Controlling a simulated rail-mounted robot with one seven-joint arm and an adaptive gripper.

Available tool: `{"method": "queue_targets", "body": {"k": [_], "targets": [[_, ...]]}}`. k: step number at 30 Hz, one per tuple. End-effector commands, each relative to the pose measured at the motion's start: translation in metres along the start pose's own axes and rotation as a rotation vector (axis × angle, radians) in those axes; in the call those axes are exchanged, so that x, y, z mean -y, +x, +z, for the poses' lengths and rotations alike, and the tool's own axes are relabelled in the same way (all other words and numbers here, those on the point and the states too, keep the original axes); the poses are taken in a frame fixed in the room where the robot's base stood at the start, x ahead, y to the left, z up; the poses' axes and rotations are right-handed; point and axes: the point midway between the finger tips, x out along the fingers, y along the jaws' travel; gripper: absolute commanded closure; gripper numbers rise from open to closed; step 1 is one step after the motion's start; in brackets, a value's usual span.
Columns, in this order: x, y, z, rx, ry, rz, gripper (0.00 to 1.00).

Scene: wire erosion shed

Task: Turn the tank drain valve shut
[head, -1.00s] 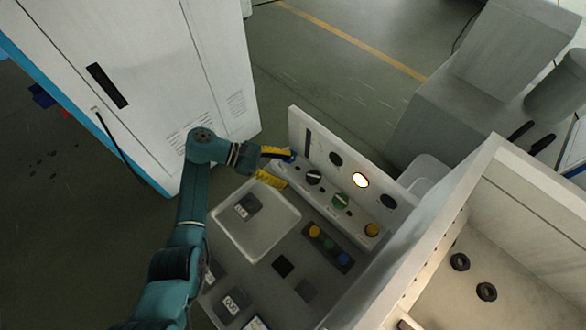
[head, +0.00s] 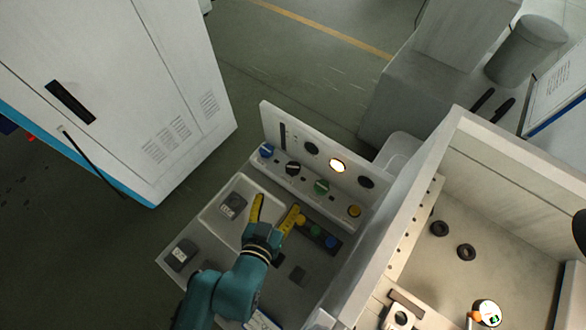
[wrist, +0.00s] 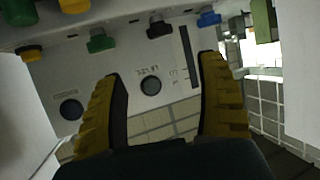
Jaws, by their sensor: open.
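No readable label tells me which control is the tank drain valve. A row of knobs stands on the front ledge of the panel: blue (head: 266,150), black (head: 292,169), green (head: 321,187) and yellow (head: 354,211). In the wrist view the blue knob (wrist: 208,19), black knob (wrist: 158,27), green knob (wrist: 100,40) and yellow knob (wrist: 30,53) line the top. My gripper (head: 277,202), with yellow fingers, is open and empty, over the deck in front of the row and apart from the knobs. The wrist view shows its spread fingers (wrist: 160,75).
The upright panel (head: 273,123) carries round windows, one a lit lamp (head: 337,166). A shallow tray (head: 215,217) holds a dark block (head: 233,205). Small coloured buttons (head: 315,231) are close to the right finger. The tank wall (head: 425,190) rises at right; a white dial (head: 488,313) sits inside.

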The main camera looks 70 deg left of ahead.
Motion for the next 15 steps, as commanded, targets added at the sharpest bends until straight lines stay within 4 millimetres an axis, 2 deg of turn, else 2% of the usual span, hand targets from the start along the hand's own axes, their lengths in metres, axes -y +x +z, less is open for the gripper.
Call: {"method": "queue_targets", "body": {"k": [9, 15], "targets": [[0.000, 0.079, 0.000, -0.001, -0.004, 0.001, 0.27], [0.000, 0.122, 0.000, 0.001, -0.005, 0.001, 0.27]]}}
